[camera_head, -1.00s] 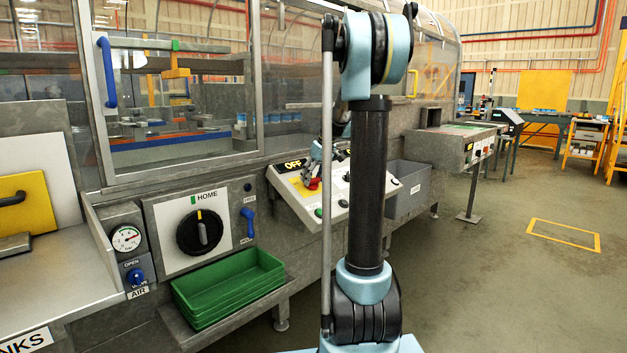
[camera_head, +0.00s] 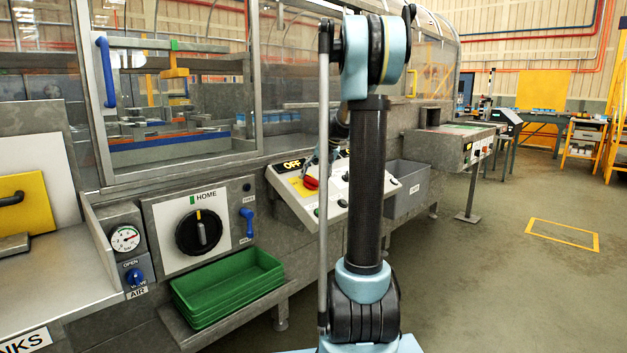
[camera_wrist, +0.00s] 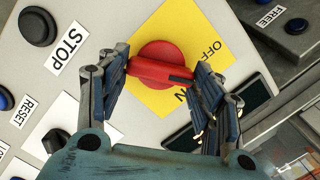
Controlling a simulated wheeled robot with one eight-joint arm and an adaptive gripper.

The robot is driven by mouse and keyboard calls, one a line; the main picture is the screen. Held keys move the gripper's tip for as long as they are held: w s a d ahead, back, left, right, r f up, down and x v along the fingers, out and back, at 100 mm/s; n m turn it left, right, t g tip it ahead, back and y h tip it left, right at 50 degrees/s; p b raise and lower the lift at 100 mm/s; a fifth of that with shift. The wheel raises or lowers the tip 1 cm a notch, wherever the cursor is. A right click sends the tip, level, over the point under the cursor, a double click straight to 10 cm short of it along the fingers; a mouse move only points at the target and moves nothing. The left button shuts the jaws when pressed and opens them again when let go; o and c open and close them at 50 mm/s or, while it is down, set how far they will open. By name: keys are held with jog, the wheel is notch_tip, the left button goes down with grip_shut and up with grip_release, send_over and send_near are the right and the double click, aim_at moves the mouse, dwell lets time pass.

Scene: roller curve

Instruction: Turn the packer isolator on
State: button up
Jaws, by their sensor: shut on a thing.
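The packer isolator is a red rotary knob (camera_wrist: 160,66) on a yellow square plate (camera_wrist: 205,32). It also shows on the sloped panel in the head view (camera_head: 311,183). The plate's OFF label is readable; the other label is partly covered, with an N showing. The knob's bar lies across the wrist picture, its black mark at the right end. My gripper (camera_wrist: 163,73) is shut on the knob, a finger at each end of the bar. In the head view my arm hides most of the gripper. A lit display (camera_head: 292,165) above the panel reads OFF.
A grey bin (camera_head: 407,190) stands right of the panel, and green trays (camera_head: 228,290) are at the lower left. The floor at right is clear.

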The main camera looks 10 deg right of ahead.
jog(key=m, duration=0.6)
jog(key=shift+d+t+y, duration=0.2)
jog(key=shift+t+y, duration=0.1)
jog(key=shift+m, duration=0.4)
jog(key=o, duration=1.1)
jog(key=shift+c, duration=0.2)
jog(key=shift+f, duration=0.1)
jog(key=v, duration=1.2)
